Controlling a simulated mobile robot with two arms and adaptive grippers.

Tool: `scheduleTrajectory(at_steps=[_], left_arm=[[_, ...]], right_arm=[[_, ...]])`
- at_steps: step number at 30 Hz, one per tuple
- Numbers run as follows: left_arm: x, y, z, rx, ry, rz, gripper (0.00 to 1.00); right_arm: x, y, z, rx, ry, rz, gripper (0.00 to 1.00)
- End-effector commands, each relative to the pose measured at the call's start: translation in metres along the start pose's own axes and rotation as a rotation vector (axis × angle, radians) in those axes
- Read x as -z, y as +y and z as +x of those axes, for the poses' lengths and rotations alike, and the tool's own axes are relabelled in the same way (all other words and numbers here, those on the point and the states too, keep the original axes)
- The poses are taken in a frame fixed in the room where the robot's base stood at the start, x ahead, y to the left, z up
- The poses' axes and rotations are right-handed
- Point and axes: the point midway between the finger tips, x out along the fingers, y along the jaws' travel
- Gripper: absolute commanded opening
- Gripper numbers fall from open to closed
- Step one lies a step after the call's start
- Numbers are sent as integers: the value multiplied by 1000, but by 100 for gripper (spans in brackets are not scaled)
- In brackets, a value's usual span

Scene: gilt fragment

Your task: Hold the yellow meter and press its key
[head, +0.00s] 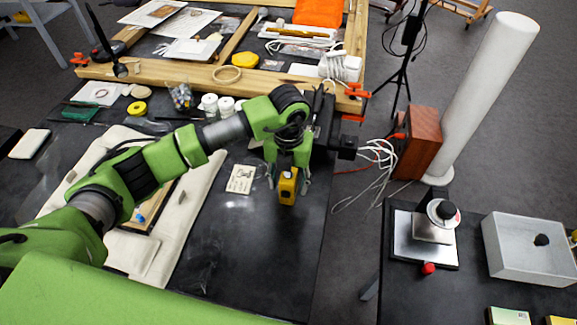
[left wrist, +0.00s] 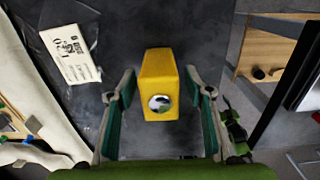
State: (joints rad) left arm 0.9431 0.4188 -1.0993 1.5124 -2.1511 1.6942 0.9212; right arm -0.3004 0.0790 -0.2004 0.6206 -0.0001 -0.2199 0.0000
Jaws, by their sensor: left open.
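The yellow meter (head: 287,188) is a small upright block on the black table, near its right edge. In the left wrist view the meter (left wrist: 158,72) shows a round silvery face or knob on its near side; I cannot tell which part is the key. My left gripper (head: 288,180) reaches down over the meter from above. In the left wrist view its fingers (left wrist: 160,115) stand open on either side of the meter, with gaps between. My right gripper is not in view.
A printed card (head: 241,179) lies left of the meter. A cream cloth (head: 200,190) with a framed panel lies further left. White bottles (head: 217,104) and a wooden frame (head: 190,73) are behind. A side table (head: 470,285) with a device stands right, across a gap.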

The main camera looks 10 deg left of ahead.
Motion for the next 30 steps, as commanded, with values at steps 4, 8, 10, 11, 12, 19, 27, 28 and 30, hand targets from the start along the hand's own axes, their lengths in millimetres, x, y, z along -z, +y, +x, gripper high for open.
scheduleTrajectory(at_steps=[4,8,10,11,12,19,27,28,30], left_arm=[[0,0,12,-1,1,1,47],[0,0,17,-1,0,1,47],[0,0,18,-1,0,2,47],[0,0,18,-1,0,2,47],[0,0,18,-1,0,2,47],[0,0,17,-1,0,1,11],[0,0,17,-1,-1,1,4],[0,0,17,-1,-1,1,4],[0,0,17,-1,-1,1,4]], right_arm=[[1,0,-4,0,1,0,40],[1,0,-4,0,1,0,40],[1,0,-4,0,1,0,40],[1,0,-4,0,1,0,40],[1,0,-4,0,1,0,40],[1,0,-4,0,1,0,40],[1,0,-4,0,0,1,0],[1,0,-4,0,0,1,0],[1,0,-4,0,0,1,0]])
